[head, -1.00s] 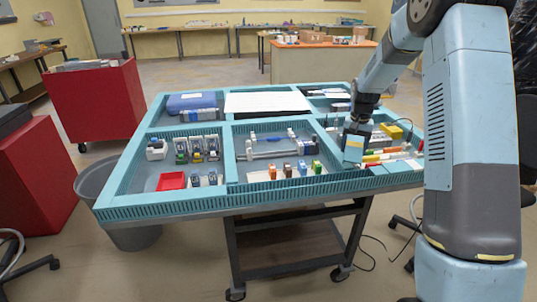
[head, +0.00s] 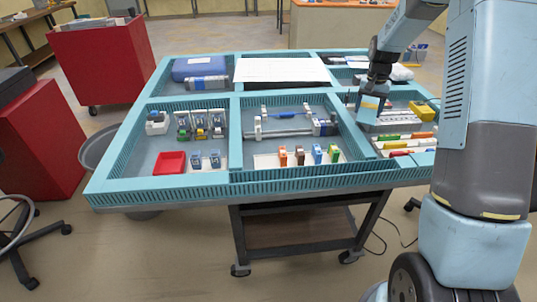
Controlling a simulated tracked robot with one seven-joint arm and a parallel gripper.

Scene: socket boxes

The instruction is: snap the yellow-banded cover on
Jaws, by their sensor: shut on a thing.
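My gripper (head: 366,122) is over the right part of the blue-rimmed table tray, by the divider beside the compartment of coloured sticks. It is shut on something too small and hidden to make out. A yellow strip shows on the light blue part there; I cannot tell whether it belongs to the hand or the held thing. A row of socket boxes stands in the left compartment; the middle box (head: 200,124) shows a yellow mark, between a green-marked box (head: 183,125) and a blue-marked one (head: 217,123). Two small blue-and-white pieces (head: 204,160) lie in front of them.
A red dish (head: 170,163) and a white device (head: 157,122) share the left compartment. The middle compartment holds a rail-like bar (head: 284,133) and several coloured pieces (head: 317,153). A yellow box (head: 424,110) stands right of my gripper. Raised rims (head: 236,140) divide the compartments.

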